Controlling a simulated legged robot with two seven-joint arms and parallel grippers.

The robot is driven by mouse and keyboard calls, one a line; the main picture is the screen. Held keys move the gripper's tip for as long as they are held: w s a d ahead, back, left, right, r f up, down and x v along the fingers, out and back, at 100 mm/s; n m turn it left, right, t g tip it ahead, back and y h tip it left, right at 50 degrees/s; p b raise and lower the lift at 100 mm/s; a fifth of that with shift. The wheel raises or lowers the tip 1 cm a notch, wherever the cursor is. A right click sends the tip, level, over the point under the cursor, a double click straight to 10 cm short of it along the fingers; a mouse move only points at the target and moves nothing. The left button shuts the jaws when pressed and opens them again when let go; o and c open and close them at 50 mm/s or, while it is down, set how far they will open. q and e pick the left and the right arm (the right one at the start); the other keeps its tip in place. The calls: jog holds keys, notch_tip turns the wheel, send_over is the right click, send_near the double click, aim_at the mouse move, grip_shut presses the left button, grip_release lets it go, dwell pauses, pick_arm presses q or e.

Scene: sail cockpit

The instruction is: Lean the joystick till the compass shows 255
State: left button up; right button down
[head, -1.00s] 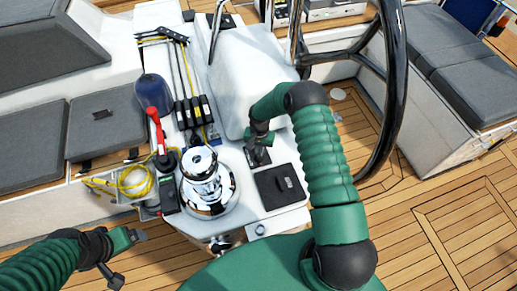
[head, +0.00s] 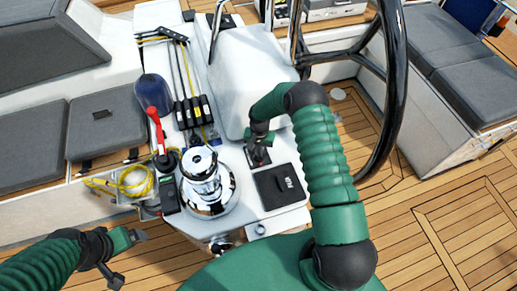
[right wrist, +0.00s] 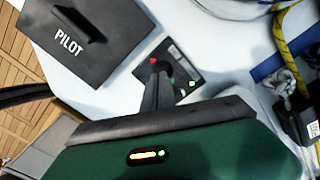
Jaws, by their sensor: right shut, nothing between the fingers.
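The joystick panel (head: 259,157) is a small dark plate on the white console, beside the wheel. In the right wrist view the panel (right wrist: 188,62) shows a red spot and green lights. My right gripper (head: 258,146) points down at this panel from above. Its shut dark fingers (right wrist: 157,92) are at the joystick, with nothing between them. They hide part of the stick, so I cannot tell its lean or whether they touch. My left gripper (head: 140,236) hangs at the lower left, away from the console; its jaws are too small to read. No compass reading is legible in either view.
A black PILOT cover (head: 281,186) lies beside the panel, and a chrome winch (head: 207,185) stands to its left. The steering wheel (head: 396,90) rises to the right of my right arm. A red-handled lever (head: 155,125) and yellow rope (head: 133,182) are farther left.

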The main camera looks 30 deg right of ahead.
dwell(0.4)
jog(key=shift+s+a+r+p, duration=0.1)
jog(key=shift+s+p, duration=0.35)
jog(key=shift+s+a+r+p, duration=0.1)
jog(key=shift+s+p, duration=0.3)
jog(key=shift+s, duration=0.05)
jog(key=shift+s+a+p, duration=0.2)
jog(key=shift+s+p, duration=0.2)
jog(key=shift+s, duration=0.35)
jog(key=shift+s+f, duration=0.2)
jog(key=shift+s, duration=0.1)
jog(key=shift+r, duration=0.1)
notch_tip(320, 180, up, 7)
jog(key=p, duration=0.4)
jog(key=shift+p, duration=0.4)
jog(key=shift+a, duration=0.1)
